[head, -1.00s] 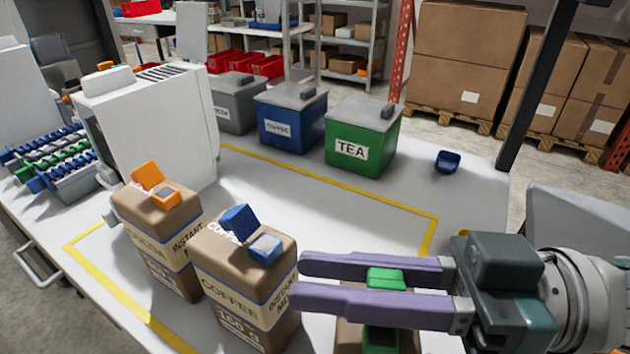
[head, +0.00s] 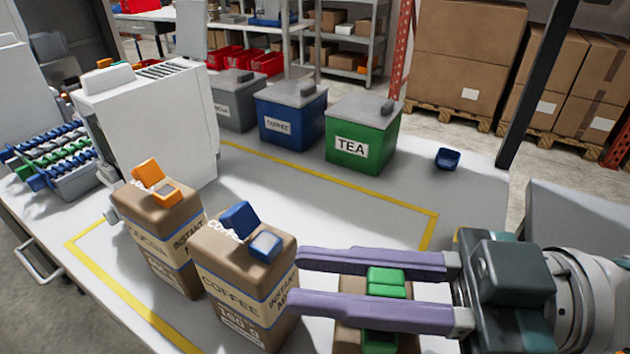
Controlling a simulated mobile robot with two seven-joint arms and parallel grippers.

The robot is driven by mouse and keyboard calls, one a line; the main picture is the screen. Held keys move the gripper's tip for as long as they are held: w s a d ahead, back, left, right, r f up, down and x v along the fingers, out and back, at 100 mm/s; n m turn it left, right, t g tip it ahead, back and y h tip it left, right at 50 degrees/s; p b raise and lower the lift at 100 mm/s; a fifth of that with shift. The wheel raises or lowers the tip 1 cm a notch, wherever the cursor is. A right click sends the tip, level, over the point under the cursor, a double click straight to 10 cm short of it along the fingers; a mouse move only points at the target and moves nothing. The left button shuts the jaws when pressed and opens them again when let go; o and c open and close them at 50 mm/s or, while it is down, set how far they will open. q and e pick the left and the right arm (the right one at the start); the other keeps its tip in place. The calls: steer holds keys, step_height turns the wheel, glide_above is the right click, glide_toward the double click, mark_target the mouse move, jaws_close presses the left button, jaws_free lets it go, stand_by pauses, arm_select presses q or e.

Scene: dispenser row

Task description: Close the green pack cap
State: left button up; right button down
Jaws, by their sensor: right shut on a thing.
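The green pack cap (head: 386,277) shows between the two purple fingers of my right gripper (head: 296,282). The fingers lie on either side of the cap and are closed on it. The cap's brown pack (head: 347,338) stands below at the front. The near finger hides part of the pack and cap, and more green (head: 380,341) shows below that finger. I cannot tell whether the cap is fully down. My left gripper is out of view.
A coffee pack (head: 243,285) with a tilted-up blue cap stands just left of my right fingertips. A cocoa pack (head: 160,235) with a raised orange cap is farther left. Green tea (head: 362,135) and blue coffee bins (head: 291,115) stand behind. The marked mid-table is clear.

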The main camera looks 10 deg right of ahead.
mark_target(403, 288)
steer(key=c, duration=0.8)
jaws_free()
steer(key=shift+c, duration=0.2)
steer(key=b+v, duration=0.2)
steer(key=v, duration=0.7)
steer(key=shift+f, duration=0.1)
steer(key=shift+d, duration=0.45)
